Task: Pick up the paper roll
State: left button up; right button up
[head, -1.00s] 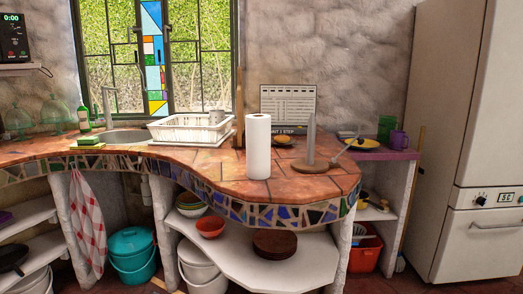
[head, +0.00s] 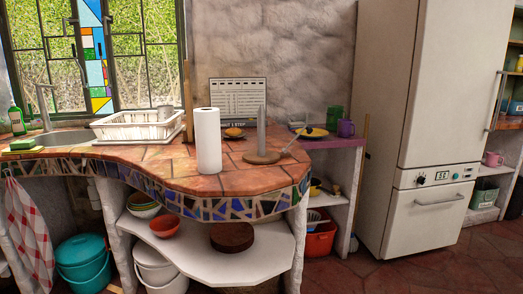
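The white paper roll (head: 208,142) stands upright on the tiled counter (head: 175,168), near its curved front edge in the head view. Just right of it and a little behind is a holder with a round wooden base (head: 262,157) and a bare grey upright post (head: 261,128). The roll is apart from the holder. Neither of my grippers shows in the head view.
A white dish rack (head: 135,125) and the sink (head: 65,138) are to the left. A burger-like item (head: 234,132) sits behind the roll. A purple side surface (head: 335,142) holds a plate and mug. A fridge (head: 425,110) stands right; floor shows before it.

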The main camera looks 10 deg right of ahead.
aim_at(207, 120)
jog(key=i, duration=0.3)
jog(key=i+l, duration=0.65)
jog(key=i+u, duration=0.05)
